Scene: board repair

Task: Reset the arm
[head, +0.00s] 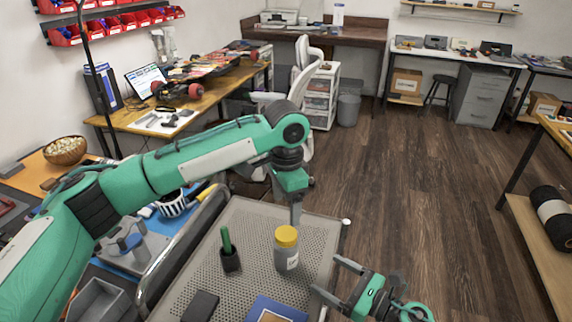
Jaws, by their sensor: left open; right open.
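My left arm, teal and dark grey, reaches in from the left across the picture. Its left gripper (296,213) points down above the far part of a perforated metal cart top (255,215), just behind a jar with a yellow lid (286,250). I see this gripper edge-on; it is open, and nothing shows in it. My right gripper (332,278) is low at the right edge of the cart, its two fingers spread apart and pointing left. It is open and empty, to the right of the jar and apart from it.
A green-handled tool stands in a black holder (230,260) on the cart. A dark block (200,306) and a blue item (276,310) lie at the front. A workbench (190,105) with a laptop and skateboard stands behind. Wooden floor (420,190) is clear on the right.

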